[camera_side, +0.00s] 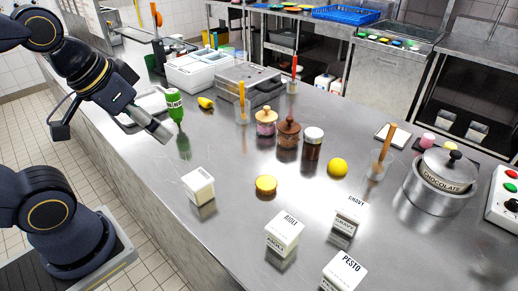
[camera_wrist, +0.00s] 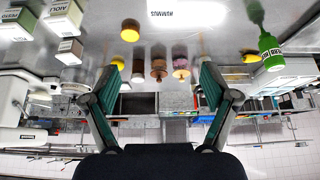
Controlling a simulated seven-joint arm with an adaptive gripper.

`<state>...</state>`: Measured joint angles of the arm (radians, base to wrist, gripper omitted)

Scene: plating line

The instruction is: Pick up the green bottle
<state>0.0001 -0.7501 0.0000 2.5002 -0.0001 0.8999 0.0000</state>
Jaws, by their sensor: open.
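The green bottle (camera_side: 175,105) with a pale label stands on the steel counter toward the left in the side view. In the wrist view, which is upside down, the green bottle (camera_wrist: 270,50) shows at the right, outside the space between my fingers. My gripper (camera_side: 160,131) is above the counter, just left of and in front of the bottle in the side view, not around it. In the wrist view my gripper (camera_wrist: 160,85) has its two fingers spread wide with nothing held.
A white box (camera_side: 198,187) stands in front of my gripper. Jars (camera_side: 288,131), a yellow ball (camera_side: 337,167) and the aioli box (camera_side: 284,232) stand to the right. A yellow item (camera_side: 206,103) and white bins (camera_side: 190,72) are behind the bottle. Counter between them is bare.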

